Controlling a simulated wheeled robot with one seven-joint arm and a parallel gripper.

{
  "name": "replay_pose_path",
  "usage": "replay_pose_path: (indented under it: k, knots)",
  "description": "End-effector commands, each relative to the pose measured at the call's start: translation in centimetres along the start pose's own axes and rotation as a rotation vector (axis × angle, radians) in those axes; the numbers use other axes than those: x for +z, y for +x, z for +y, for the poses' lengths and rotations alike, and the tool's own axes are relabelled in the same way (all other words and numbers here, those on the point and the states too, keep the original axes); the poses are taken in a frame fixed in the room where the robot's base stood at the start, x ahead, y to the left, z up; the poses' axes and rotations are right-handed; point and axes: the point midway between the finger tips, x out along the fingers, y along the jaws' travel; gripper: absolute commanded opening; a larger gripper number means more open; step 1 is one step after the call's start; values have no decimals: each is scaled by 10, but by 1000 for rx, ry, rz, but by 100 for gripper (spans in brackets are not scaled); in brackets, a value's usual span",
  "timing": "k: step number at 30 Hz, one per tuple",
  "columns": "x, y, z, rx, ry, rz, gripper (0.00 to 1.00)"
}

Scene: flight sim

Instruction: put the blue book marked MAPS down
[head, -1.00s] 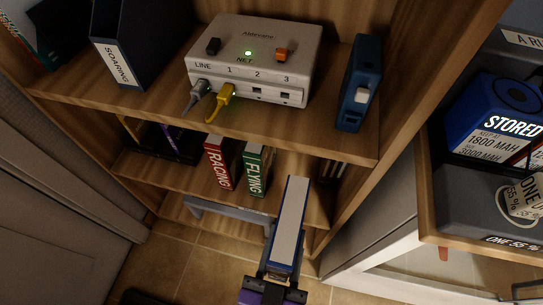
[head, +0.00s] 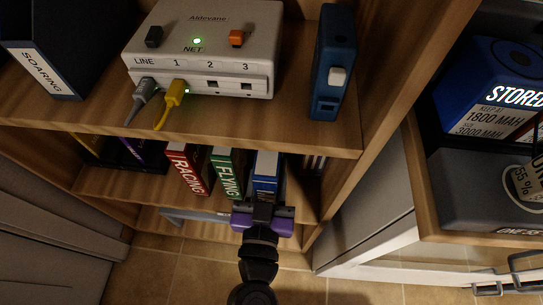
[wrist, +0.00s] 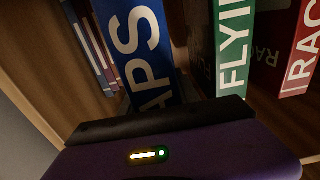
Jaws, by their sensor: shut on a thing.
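The blue MAPS book (head: 266,172) stands on the lower shelf in the head view, right of the green FLYING book (head: 228,172). Its spine with white letters shows in the wrist view (wrist: 140,50), partly cut off. My gripper (head: 263,207) is shut on the near end of the blue book. The fingertips are hidden behind the purple gripper body. Whether the book's underside touches the shelf cannot be seen. In the wrist view a gap shows between the blue book and the FLYING book (wrist: 233,50).
A red RACING book (head: 188,170) stands left of FLYING. Thin books (wrist: 92,50) stand on the other side of MAPS. The upper shelf (head: 215,122) overhangs, carrying a white network box (head: 205,45) and a blue device (head: 333,65). A counter (head: 425,190) is at right.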

Motion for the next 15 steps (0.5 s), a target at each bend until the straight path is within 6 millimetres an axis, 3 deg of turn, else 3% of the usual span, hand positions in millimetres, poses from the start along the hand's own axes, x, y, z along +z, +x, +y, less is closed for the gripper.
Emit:
replay_pose_path:
  k: [4, 15]
  knots:
    - [-2, 24, 0, 2, 1, 3, 0]
    - [4, 50, 0, 0, 0, 1, 0]
